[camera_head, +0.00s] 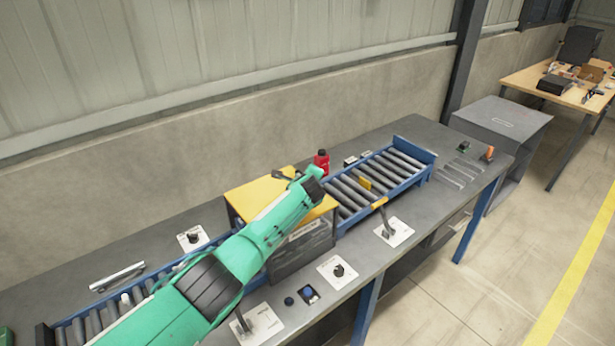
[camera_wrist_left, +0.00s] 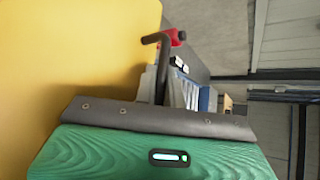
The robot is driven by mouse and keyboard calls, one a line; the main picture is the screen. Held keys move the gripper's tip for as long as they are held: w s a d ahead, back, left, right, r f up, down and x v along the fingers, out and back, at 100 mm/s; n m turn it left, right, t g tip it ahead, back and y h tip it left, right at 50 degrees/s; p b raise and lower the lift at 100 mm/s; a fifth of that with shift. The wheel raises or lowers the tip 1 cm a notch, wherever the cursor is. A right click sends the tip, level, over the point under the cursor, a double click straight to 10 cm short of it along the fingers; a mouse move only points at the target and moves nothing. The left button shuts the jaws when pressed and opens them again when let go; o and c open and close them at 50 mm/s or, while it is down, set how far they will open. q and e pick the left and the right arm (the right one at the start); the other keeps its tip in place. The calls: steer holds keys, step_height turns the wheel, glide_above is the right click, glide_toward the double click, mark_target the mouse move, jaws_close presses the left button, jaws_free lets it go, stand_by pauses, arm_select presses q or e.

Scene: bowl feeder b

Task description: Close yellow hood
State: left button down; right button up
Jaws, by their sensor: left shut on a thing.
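The yellow hood (camera_head: 252,194) lies roughly flat on top of a dark box-shaped housing (camera_head: 303,250) over the roller conveyor. My green left arm crosses in front of it, hiding its middle and front-left part. My left gripper (camera_head: 292,176) is at the hood's far right corner, beside a dark bent bar. In the left wrist view the yellow hood (camera_wrist_left: 70,60) fills the left side, and the dark bent bar (camera_wrist_left: 158,42) rises behind my gripper's dark edge. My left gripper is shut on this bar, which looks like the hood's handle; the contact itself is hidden. My right gripper is out of view.
Levers and knobs on white plates (camera_head: 394,232) line the bench front. A grey cabinet (camera_head: 503,123) stands at right.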

arm_select(q)
steer(key=shift+f, duration=0.15)
steer(key=c, duration=1.6)
jaws_free()
steer(key=shift+o, duration=0.5)
steer(key=shift+f, duration=0.1)
steer(key=shift+s+f, duration=0.1)
steer(key=shift+s, duration=0.15)
steer(key=shift+s+p, duration=0.15)
steer(key=shift+p, duration=0.15)
steer(key=shift+p+v, duration=0.45)
steer(key=shift+v, duration=0.8)
steer(key=shift+s+r, duration=0.8)
steer(key=shift+s, duration=0.05)
steer(key=b+v, duration=0.2)
steer(key=v, duration=0.6)
steer(key=shift+s+r, duration=0.15)
steer(key=shift+r, duration=0.25)
